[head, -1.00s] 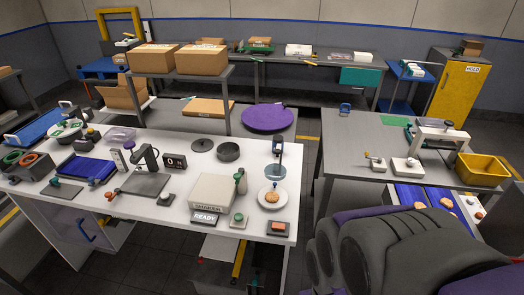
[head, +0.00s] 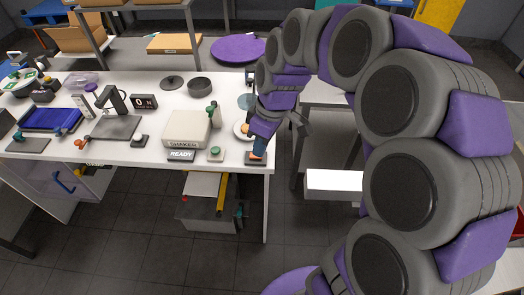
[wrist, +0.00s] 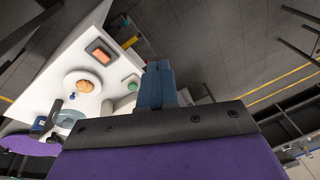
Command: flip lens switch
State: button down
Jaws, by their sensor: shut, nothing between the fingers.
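The switch (head: 250,161) is a small dark box at the front right corner of the white table. Its orange-red top shows in the wrist view (wrist: 101,51); in the head view my fingers partly hide it. My gripper (head: 259,148) has blue fingers and is shut and empty. In the head view the fingertips overlap the switch. In the wrist view the fingertips (wrist: 157,68) appear to the right of it; contact cannot be told. The round lens (head: 245,102) stands behind a white plate (head: 237,131) with a biscuit (wrist: 85,86), partly hidden by my arm.
A green button (head: 215,154) and a READY sign (head: 181,156) lie left of the switch, with the cream shaker box (head: 186,128) behind them. A black display (head: 144,102) stands farther back.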

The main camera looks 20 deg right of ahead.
jog(key=w+d+f+n, duration=0.2)
jog(key=w+d+f, duration=0.1)
jog(key=w, duration=0.4)
jog(key=w+d+f+n+t+b, duration=0.1)
jog(key=w+d+f, duration=0.3)
jog(key=w, duration=0.4)
jog(key=shift+f+n+y, duration=0.3)
jog(key=shift+f+n, duration=0.3)
jog(key=shift+n, duration=0.1)
jog(key=b+x, duration=0.1)
jog(key=x, duration=0.3)
jog(key=b+x, duration=0.1)
jog(key=x, duration=0.4)
jog(key=d+b+x, duration=0.1)
jog(key=x, duration=0.4)
jog(key=shift+b, duration=0.35)
jog(key=shift+a, duration=0.15)
jog(key=shift+w+a+r, duration=0.15)
jog(key=shift+a+r, duration=0.2)
jog(key=shift+a, duration=0.25)
jog(key=shift+r, duration=0.1)
